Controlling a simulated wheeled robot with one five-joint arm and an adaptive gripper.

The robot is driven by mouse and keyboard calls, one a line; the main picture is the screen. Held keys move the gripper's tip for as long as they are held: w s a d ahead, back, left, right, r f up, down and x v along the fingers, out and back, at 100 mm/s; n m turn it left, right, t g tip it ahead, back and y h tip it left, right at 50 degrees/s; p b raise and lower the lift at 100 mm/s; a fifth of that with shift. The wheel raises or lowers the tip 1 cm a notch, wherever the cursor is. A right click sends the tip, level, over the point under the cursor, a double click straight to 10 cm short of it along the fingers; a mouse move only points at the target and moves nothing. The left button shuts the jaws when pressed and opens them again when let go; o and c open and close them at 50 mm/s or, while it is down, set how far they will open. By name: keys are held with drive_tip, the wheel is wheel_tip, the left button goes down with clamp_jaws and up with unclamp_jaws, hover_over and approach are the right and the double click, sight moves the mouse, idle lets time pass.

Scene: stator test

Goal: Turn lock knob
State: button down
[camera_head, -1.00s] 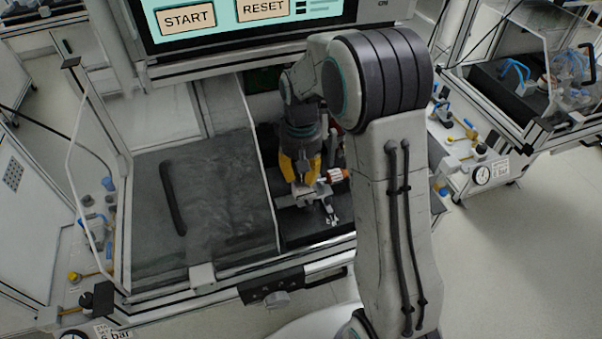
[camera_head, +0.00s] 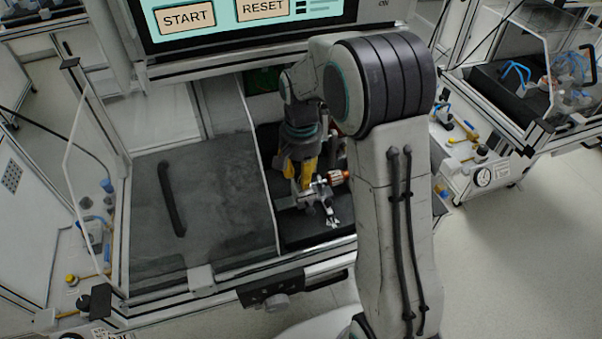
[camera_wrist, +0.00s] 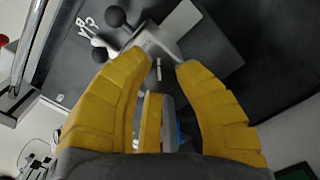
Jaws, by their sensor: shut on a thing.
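The lock knob (camera_wrist: 160,40) is a light grey metal piece with black ball ends (camera_wrist: 118,17), seen in the wrist view just beyond my fingertips. My gripper (camera_wrist: 161,64) has yellow fingers, closed around the knob's grey part; its exact contact is partly hidden. In the head view my gripper (camera_head: 304,184) points down onto the grey metal fixture (camera_head: 327,207) inside the dark bay. A copper-coloured stator part (camera_head: 338,176) sits just right of my fingers.
A transparent cover with a black handle (camera_head: 172,199) lies left of the fixture. The screen (camera_head: 250,20) with START and RESET stands behind. A side panel with a gauge (camera_head: 484,176) is at the right. The bay's front frame (camera_head: 240,288) runs below.

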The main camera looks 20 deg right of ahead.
drive_tip(key=shift+s+f, duration=0.1)
drive_tip(key=c, duration=0.9)
unclamp_jaws()
wheel_tip(320, 180, up, 12)
drive_tip(key=shift+r, duration=0.1)
idle(0.6)
